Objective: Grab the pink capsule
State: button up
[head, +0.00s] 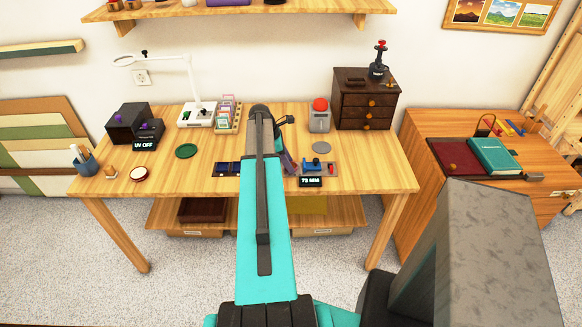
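I cannot make out a pink capsule anywhere in the head view. My teal and black arm reaches up over the middle of the wooden workbench (218,180) and covers part of its top. A dark part at the arm's far end, perhaps my gripper (286,120), shows above the bench. Its fingers are too small and too covered to tell open from shut, or whether they hold anything. A purple-grey thing (289,163) shows partly beside the arm; what it is, I cannot tell.
A red-topped jar (320,115), a dark drawer chest (366,101), a white lamp (195,85), a card rack (227,114) and a black box marked UV OFF (128,123) stand on the bench. A side desk (420,130) holds a teal book (497,157). Bare wood shows at the bench's front left.

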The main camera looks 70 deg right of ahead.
aim_at(294, 164)
jog(key=c, duration=0.4)
jog(key=shift+o, duration=0.2)
jog(key=shift+r, duration=0.15)
jog(key=shift+r+p, duration=1.3)
jog(key=shift+r, duration=0.2)
jog(key=shift+s+r, duration=0.1)
jog(key=shift+r, duration=0.2)
jog(key=s+a+r+p, duration=0.1)
jog(key=s+a+p, duration=0.1)
jog(key=s+a, duration=0.9)
jog(key=shift+s, duration=0.15)
